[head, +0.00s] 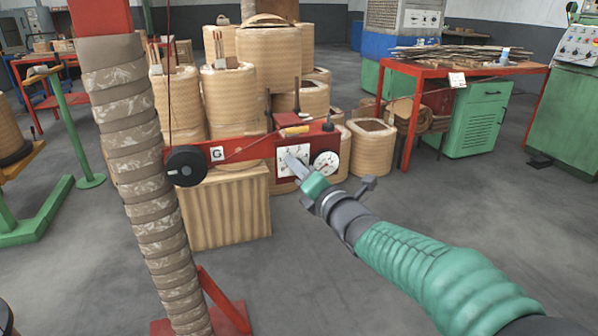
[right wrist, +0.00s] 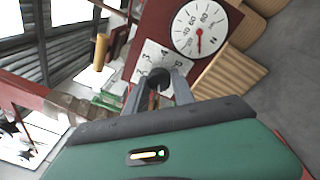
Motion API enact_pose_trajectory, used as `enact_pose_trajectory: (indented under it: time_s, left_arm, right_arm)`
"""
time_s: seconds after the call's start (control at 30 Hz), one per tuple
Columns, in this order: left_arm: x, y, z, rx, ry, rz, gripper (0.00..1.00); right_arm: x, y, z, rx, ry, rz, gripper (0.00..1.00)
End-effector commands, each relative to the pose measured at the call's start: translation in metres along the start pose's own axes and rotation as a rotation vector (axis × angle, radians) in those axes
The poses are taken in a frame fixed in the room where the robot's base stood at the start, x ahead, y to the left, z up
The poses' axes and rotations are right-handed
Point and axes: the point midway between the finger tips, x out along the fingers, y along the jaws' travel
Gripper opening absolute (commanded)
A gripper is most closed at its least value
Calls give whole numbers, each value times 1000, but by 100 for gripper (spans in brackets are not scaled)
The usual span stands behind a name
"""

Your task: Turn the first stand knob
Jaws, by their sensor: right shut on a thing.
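The red stand panel (head: 258,146) stands in the middle of the head view. On its front are a white numbered plate (head: 284,153) and a round white gauge (head: 326,163) to its right. My right gripper (head: 297,165) reaches the plate from the lower right. In the right wrist view its fingers (right wrist: 157,90) are closed around a small dark knob (right wrist: 158,77) in front of the numbered plate (right wrist: 150,62). The gauge (right wrist: 199,28) there has a red needle. The fingers hide part of the knob and plate. My left gripper is not in view.
Several tan coils (head: 268,62) are stacked behind. A red table (head: 455,68) is at the back right.

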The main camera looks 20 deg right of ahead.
Motion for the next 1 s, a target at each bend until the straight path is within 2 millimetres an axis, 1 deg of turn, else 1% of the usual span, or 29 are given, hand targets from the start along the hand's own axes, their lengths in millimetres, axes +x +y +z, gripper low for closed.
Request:
enact_pose_trajectory:
  time_s: [0.03,0.17,0.5,1.0]
  left_arm:
    - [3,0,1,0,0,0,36]
    - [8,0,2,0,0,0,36]
    - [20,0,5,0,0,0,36]
    - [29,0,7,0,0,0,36]
  right_arm:
    - [0,-3,-2,29,-3,-1,0]
    - [0,-3,-2,131,-14,10,0]
    - [0,-4,-3,450,-48,42,0]
    - [0,-4,-4,921,-98,87,0]
